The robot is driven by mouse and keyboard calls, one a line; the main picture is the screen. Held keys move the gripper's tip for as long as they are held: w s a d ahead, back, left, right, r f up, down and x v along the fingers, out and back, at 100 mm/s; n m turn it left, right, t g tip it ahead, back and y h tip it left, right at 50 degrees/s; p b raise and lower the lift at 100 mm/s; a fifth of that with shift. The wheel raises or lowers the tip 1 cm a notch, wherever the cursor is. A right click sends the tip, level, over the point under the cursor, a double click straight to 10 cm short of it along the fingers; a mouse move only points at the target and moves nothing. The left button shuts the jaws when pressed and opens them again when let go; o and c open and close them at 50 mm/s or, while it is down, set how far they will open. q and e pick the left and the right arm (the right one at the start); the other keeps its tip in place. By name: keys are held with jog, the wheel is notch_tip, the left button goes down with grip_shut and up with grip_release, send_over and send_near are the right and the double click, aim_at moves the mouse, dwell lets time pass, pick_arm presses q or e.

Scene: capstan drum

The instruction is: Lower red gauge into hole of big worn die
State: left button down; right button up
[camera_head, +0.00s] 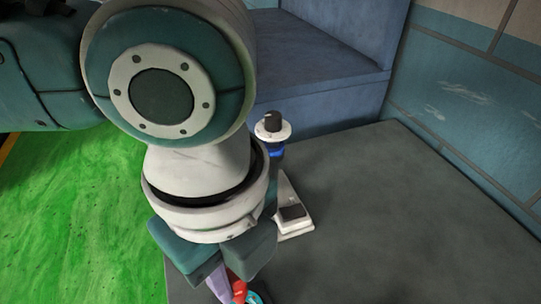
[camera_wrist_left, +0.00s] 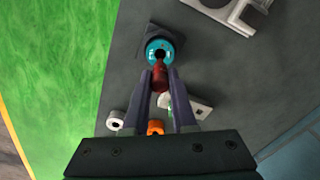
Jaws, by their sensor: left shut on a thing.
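My left gripper (camera_wrist_left: 160,80) is shut on the red gauge (camera_wrist_left: 160,74), which sits between its fingertips. A blue ring-shaped die (camera_wrist_left: 153,46) with a dark hole, seemingly the big worn die, lies just past the gauge's tip in the left wrist view. The gauge's end overlaps the near side of the hole there; I cannot tell whether it is above it or in it. In the head view the left gripper (camera_head: 226,280) points down, with the red gauge (camera_head: 239,290) beside the die (camera_head: 254,298) at the bottom edge, partly cut off. My right gripper is not in view.
A dark table (camera_head: 370,210) has free room to the right. A white wedge-shaped piece (camera_head: 292,210) and a white-and-blue knobbed object (camera_head: 272,127) stand behind the gripper. An orange ring (camera_wrist_left: 155,127), a white ring (camera_wrist_left: 115,120) and a grey bracket (camera_wrist_left: 232,10) lie around.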

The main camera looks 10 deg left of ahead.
pick_arm(q)
jog(key=shift+f+b, duration=1.75)
jog(key=shift+b, duration=0.2)
jog(key=shift+f, duration=0.55)
jog(key=shift+r+p, duration=0.1)
jog(key=shift+p, duration=0.3)
jog(key=shift+f, duration=0.35)
jog(key=shift+p, duration=0.55)
jog(key=shift+f, duration=0.25)
